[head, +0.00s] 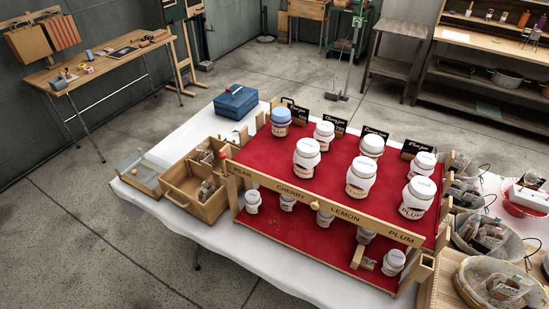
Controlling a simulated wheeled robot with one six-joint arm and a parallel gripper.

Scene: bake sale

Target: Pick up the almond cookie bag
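No bag can be told for certain as the almond cookie bag, since the labels are too small to read. Small clear bags with brown contents lie in a round basket (462,246) at the right. Another bag (503,288) lies in the patterned round basket (473,289) at the lower right. Small bagged items (207,189) also show in the wooden crate (181,194) left of the jar stand. My gripper is not in view.
A red-lined two-level stand (262,160) holds several white-lidded jars, one blue-lidded, on a white-clothed table (168,147). A blue box (236,102) stands behind. A wooden side table (95,64) and shelves (470,75) stand farther back. Concrete floor (70,230) is clear at left.

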